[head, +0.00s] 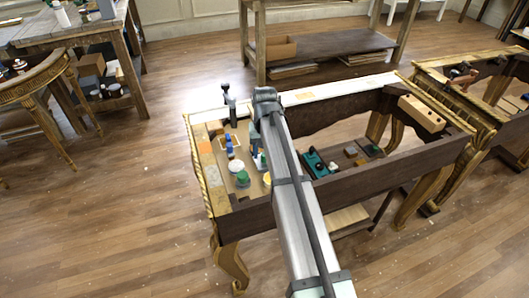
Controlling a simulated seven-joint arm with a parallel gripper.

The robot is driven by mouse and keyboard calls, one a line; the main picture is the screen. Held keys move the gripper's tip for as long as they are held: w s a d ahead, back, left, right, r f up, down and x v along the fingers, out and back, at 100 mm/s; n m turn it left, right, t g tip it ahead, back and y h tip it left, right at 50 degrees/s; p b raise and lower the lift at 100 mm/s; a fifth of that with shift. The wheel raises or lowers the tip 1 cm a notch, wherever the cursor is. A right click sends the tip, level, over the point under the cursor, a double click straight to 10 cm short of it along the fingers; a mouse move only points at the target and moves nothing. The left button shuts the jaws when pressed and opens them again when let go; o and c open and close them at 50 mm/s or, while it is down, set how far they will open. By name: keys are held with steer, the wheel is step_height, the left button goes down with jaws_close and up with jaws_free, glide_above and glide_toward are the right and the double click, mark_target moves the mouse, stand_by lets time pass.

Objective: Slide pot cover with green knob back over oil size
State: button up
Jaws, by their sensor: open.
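The small pots stand on a board at the left end of the gilt console (206,175). A green-topped piece with a pale rim (242,178) sits near the front of that board. A second green and white piece (260,160) shows just left of my arm. I cannot tell from this distance which is the pot cover with the green knob, or which pot holds the oil size. My gripper (256,152) hangs down beside the arm, open, close to the second green piece. My arm hides part of it and whatever lies behind; contact cannot be told.
Blue pieces (230,147) stand behind the green ones. A dark upright tool (229,100) stands at the console's back left. A teal box (314,163) lies right of my arm. A wooden block with holes (422,114) rests on the right end. The console's middle is an open frame.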

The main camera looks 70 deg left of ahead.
step_height(320, 180, up, 13)
stand_by(0.5)
stand_by(0.4)
